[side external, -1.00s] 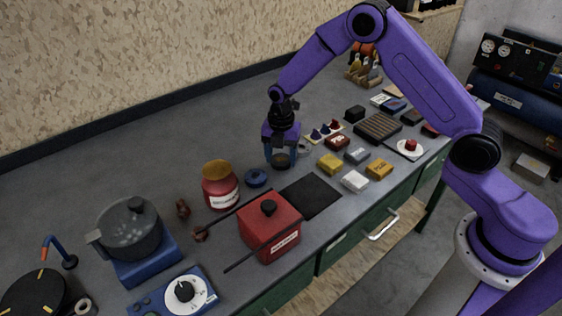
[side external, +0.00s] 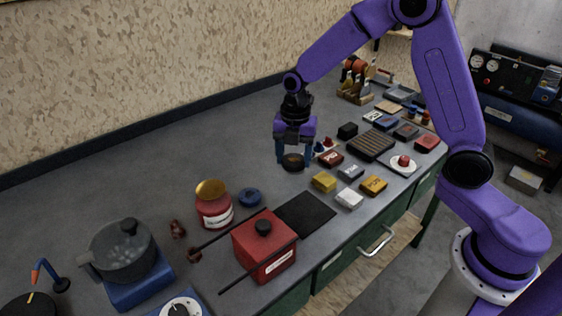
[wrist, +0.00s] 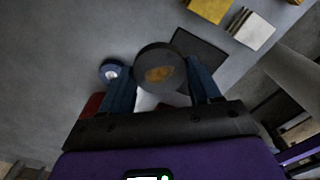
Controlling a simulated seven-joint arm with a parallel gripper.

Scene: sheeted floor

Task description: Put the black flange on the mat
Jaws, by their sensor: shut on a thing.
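The black flange (side external: 293,163) is a round, dark disc between the fingers of my gripper (side external: 294,156). In the wrist view, my gripper (wrist: 162,88) has one finger on each side of the flange (wrist: 160,66), which shows a brownish patch in its middle. The gripper is shut on it, and the flange appears raised a little above the bench. The black square mat (side external: 308,213) lies flat and bare on the bench, below the gripper in the side view. In the wrist view the mat (wrist: 204,52) shows behind the flange, which seems to overlap part of it.
A blue round piece (side external: 250,197) lies left of the mat. A red box (side external: 264,245) with dark rods beside it stands near the mat's left. Yellow (side external: 324,181) and white (side external: 349,198) blocks sit to its right. A red jar (side external: 213,207) stands farther left.

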